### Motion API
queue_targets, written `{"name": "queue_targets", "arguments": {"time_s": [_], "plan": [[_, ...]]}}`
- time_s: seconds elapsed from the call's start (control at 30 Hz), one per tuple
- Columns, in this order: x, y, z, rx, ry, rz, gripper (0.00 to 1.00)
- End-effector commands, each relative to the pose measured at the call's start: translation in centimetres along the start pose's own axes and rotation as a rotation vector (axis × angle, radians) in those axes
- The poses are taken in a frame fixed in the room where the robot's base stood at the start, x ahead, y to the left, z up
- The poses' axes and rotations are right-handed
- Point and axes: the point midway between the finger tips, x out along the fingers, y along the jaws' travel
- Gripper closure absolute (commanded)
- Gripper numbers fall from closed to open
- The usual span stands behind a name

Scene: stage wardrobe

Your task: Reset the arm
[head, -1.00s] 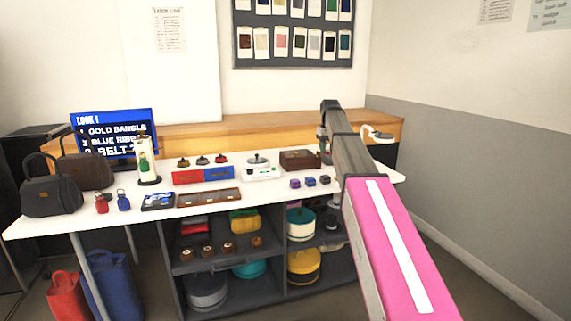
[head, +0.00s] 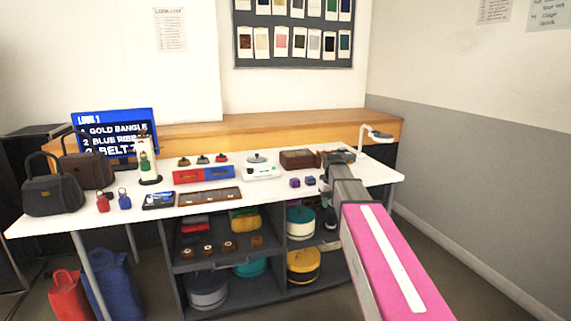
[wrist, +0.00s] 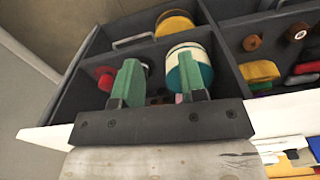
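My gripper (wrist: 160,82) shows in the wrist view with its two green-padded fingers apart and nothing held between them. Behind the fingers are the dark shelf compartments, with a teal and white round tin (wrist: 188,68) beyond the right finger. In the head view my arm reaches in from the lower right, and my gripper (head: 328,212) points down near the table's front edge, partly hidden by the arm. The white table (head: 268,192) stands in front of me.
The dark shelf unit (head: 222,265) below the table holds tins, rolls and folded cloth. Small purple boxes (head: 296,182), a brown box (head: 298,159) and a white lamp (head: 372,135) stand near my arm. Floor at right is clear.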

Motion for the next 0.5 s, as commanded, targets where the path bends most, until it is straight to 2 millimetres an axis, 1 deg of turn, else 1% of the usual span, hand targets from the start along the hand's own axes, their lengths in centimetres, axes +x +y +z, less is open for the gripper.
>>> {"name": "queue_targets", "arguments": {"time_s": [0.03,0.1,0.17,0.2,0.27,0.3,0.37,0.4,0.5], "plan": [[2.2,-0.6,2.9,0.015,-0.004,-0.001,0.62],[4.8,-1.0,5.4,0.036,-0.004,-0.001,0.62],[6.8,-1.4,7.5,0.056,-0.003,-0.001,0.62],[8.1,-1.7,9.0,0.067,-0.004,-0.001,0.62],[9.9,-2.1,11.3,0.086,-0.004,-0.001,0.62],[11.1,-2.4,12.8,0.098,-0.003,-0.001,0.62],[12.7,-2.9,15.1,0.117,-0.003,0.0,0.62],[13.6,-3.1,16.6,0.128,-0.002,0.0,0.62],[15.6,-3.8,20.0,0.156,-0.002,0.0,0.62]]}}
